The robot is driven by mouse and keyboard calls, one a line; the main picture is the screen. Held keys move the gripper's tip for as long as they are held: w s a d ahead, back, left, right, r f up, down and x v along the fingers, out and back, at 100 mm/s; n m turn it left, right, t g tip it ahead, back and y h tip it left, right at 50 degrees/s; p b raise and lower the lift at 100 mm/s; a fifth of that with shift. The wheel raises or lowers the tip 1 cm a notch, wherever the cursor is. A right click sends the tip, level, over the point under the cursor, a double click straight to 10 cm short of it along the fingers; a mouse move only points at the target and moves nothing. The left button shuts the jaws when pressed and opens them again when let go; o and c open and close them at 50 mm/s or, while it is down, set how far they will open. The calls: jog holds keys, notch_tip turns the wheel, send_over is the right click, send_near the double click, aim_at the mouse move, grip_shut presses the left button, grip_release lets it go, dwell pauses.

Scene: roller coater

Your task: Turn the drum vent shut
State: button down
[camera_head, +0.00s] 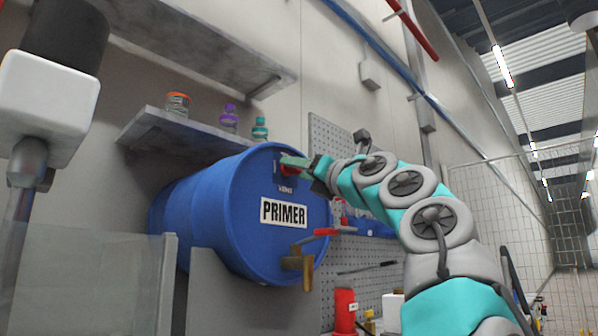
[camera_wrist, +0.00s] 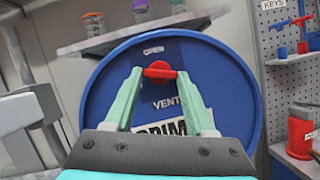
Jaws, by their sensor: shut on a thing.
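The blue drum (camera_head: 215,215) lies on its side with a white PRIMER label on its round end. The red drum vent (camera_wrist: 160,70) sits near the top of that end, between a sign reading OPEN above and VENT below in the wrist view. In the head view the vent (camera_head: 289,169) is partly hidden by my gripper (camera_head: 293,163). In the wrist view my gripper (camera_wrist: 159,72) has its pale green fingers closed on the red vent from both sides. A brass tap (camera_head: 297,262) with a red handle is low on the drum end.
A wall shelf (camera_head: 185,133) with several jars is behind the drum. A pegboard (camera_wrist: 290,75) with tools hangs to the right, with a red container (camera_head: 345,308) below it. A clear panel (camera_head: 90,285) stands at front left.

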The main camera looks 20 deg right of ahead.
jog(key=shift+w+d+n+g+y+p, duration=0.15)
jog(key=shift+n+y, duration=0.6)
jog(key=shift+n, duration=0.75)
jog(key=shift+s+d+n+g+y+p, duration=0.15)
jog(key=shift+n+y, duration=0.6)
jog(key=shift+n, duration=0.75)
jog(key=shift+w+a, duration=0.1)
jog(key=shift+c, duration=1.2)
grip_release()
